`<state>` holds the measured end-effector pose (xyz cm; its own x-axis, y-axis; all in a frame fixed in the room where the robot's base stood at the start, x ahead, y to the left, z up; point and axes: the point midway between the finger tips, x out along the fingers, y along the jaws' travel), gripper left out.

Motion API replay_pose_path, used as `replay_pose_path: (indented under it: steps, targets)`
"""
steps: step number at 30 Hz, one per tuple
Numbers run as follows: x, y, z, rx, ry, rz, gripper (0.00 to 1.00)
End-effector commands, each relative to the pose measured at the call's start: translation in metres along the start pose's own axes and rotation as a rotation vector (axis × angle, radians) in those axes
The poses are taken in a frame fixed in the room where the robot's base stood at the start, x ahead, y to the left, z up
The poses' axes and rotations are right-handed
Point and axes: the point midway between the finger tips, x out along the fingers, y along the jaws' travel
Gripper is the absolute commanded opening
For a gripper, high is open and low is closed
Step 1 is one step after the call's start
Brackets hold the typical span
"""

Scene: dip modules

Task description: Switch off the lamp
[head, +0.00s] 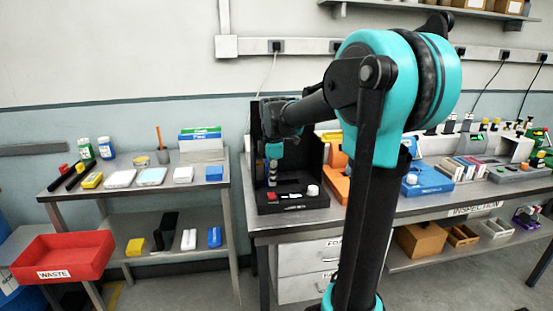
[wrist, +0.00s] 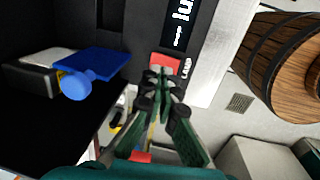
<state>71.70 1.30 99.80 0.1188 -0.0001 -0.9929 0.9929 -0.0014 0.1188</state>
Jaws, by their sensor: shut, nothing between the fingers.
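A red switch (wrist: 165,62) with a label beside it that seems to read LAMP sits on the front of a black unit in the wrist view. The black unit (head: 318,201) stands at the left end of the inspection bench in the head view. My gripper (wrist: 160,78) is shut and empty, its fingertips at the lower edge of the red switch; I cannot tell whether they touch it. In the head view my gripper (head: 272,178) points down inside the unit, above its front panel. I cannot make out the lamp itself or whether it is lit.
A white knob (head: 313,190) is on the unit's panel, right of my gripper. A blue piece with a round end (wrist: 82,80) is left in the wrist view; a wooden barrel (wrist: 275,50) is right. An orange item (head: 337,185) stands close beside the unit.

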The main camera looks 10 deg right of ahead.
Motion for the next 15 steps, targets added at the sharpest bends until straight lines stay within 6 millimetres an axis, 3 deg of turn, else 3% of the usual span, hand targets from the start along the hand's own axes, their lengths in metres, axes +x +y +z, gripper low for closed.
replay_pose_path:
  steps: [9,15]
  targets:
    - [-0.066,0.017,0.000,0.000,0.000,0.000,0.00]
    - [-0.090,0.022,0.000,0.000,0.000,0.000,0.00]
